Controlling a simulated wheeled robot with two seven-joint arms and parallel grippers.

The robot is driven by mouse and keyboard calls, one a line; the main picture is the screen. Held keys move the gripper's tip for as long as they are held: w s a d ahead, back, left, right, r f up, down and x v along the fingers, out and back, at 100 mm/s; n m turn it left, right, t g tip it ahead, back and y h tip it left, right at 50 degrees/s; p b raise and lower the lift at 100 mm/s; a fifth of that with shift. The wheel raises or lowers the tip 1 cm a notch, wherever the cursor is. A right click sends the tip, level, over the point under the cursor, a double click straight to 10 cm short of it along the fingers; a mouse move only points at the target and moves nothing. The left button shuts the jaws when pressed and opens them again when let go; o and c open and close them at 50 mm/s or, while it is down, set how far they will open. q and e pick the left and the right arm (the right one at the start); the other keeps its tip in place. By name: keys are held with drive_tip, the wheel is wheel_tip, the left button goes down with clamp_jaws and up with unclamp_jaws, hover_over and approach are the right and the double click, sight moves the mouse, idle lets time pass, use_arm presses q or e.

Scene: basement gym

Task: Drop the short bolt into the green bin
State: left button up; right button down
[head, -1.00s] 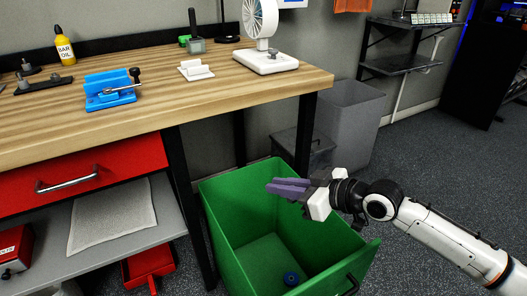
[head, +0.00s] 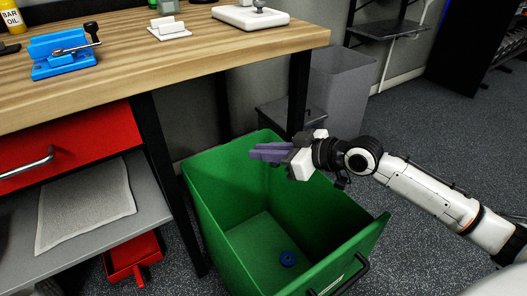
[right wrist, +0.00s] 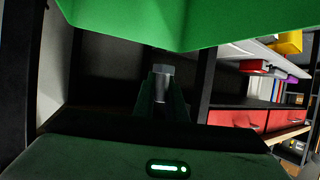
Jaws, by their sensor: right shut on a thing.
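The green bin (head: 215,205) stands open-topped on the floor beside the workbench. My right gripper (head: 262,152), with purple fingers, is over the bin's upper part, towards its far side. In the right wrist view my gripper (right wrist: 163,92) is shut on a grey bolt (right wrist: 162,72), whose head shows between the fingertips. In the head view the bolt is too small to make out. A green bin wall (right wrist: 190,22) crosses the top of the right wrist view. My left gripper is out of view.
A blue round object (head: 288,258) lies on the bin's floor. The wooden workbench (head: 200,60) with a blue fixture (head: 62,60) is at the left. A grey bin (head: 342,85) stands behind. Open floor (head: 450,140) is at the right.

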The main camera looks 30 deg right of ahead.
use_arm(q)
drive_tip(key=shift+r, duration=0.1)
use_arm(e)
drive_tip(key=c, duration=1.7)
unclamp_jaws()
